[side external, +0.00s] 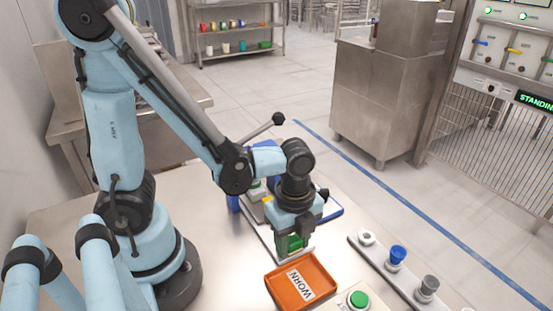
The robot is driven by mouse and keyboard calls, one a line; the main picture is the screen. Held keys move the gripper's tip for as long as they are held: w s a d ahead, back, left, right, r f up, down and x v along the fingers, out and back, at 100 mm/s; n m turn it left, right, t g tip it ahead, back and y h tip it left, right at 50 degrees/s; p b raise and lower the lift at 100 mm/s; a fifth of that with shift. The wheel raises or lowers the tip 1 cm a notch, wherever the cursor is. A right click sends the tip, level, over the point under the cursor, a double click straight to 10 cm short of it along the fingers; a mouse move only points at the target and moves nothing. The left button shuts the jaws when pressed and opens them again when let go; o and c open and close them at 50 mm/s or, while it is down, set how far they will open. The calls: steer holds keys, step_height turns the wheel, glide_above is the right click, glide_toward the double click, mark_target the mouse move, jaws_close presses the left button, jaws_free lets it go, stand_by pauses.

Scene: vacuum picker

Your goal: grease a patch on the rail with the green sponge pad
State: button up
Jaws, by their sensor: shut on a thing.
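My gripper (291,232) points down over the table and is shut on a green sponge pad (290,244). The pad is just below the jaws, partly hidden by them. A long pale grey strip (268,243), which looks like the rail, runs on the table beside and behind the pad. I cannot tell whether the pad touches it, and no grease patch can be made out.
An orange tray (325,297) labelled WORN lies in front of the gripper. A green button (358,299) is right of it. A bar with a blue knob (397,255) and other round parts runs along the right. A blue tray (335,210) and a black-balled lever (278,118) stand behind.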

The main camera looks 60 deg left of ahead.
mark_target(293, 238)
steer(key=shift+a, duration=0.95)
steer(key=shift+a+r, duration=0.15)
steer(key=shift+a, duration=2.15)
steer(key=shift+d, duration=3.3)
steer(key=shift+r, duration=3.9)
steer(key=shift+a, duration=0.1)
